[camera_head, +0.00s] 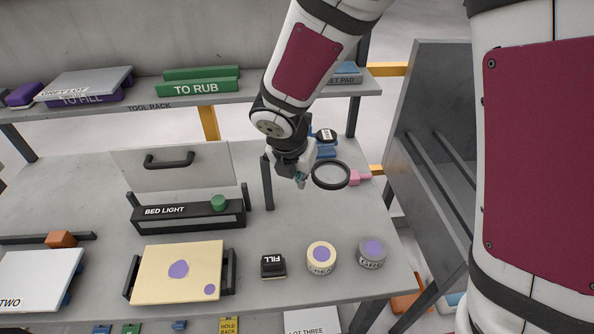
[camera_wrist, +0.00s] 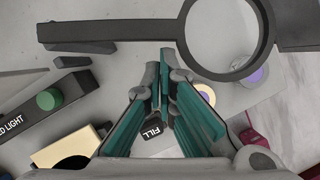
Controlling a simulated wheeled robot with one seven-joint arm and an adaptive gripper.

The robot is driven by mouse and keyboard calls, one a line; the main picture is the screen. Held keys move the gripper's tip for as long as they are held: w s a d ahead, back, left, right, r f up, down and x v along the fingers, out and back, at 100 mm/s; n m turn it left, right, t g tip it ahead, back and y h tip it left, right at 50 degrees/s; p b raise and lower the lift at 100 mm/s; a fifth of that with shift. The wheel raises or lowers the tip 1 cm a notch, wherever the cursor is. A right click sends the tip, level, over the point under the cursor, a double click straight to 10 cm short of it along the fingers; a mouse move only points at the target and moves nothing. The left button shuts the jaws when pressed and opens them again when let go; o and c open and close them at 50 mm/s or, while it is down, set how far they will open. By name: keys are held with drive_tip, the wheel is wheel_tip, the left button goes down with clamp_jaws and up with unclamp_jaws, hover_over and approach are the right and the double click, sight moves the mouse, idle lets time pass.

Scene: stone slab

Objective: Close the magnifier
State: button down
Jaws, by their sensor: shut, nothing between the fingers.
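The magnifier is a dark round ring (camera_head: 331,175) in the head view, just right of my gripper (camera_head: 300,180), over the back right of the slab. In the wrist view its ring (camera_wrist: 184,27) is large, at the upper right, and I see the slab through it. My gripper (camera_wrist: 163,75) has its green-padded fingers together with nothing between them. The fingertips are beside the left side of the ring; I cannot tell whether they touch it.
A black post (camera_head: 267,183) stands left of my gripper. The bed light box (camera_head: 170,216) with a green knob is further left. A FILL block (camera_head: 273,265) and two round pots (camera_head: 321,259) (camera_head: 371,253) stand in front. A shelf (camera_head: 140,104) runs behind.

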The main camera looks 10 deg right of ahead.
drive_tip(key=shift+w+d+n+y+p, duration=0.2)
drive_tip(key=shift+w+d+n+p, duration=0.3)
drive_tip(key=shift+w+d+n, duration=0.25)
drive_tip(key=shift+w+d+n+y+p, duration=0.2)
drive_tip(key=shift+w+d+n+p, duration=0.3)
drive_tip(key=shift+w, duration=0.35)
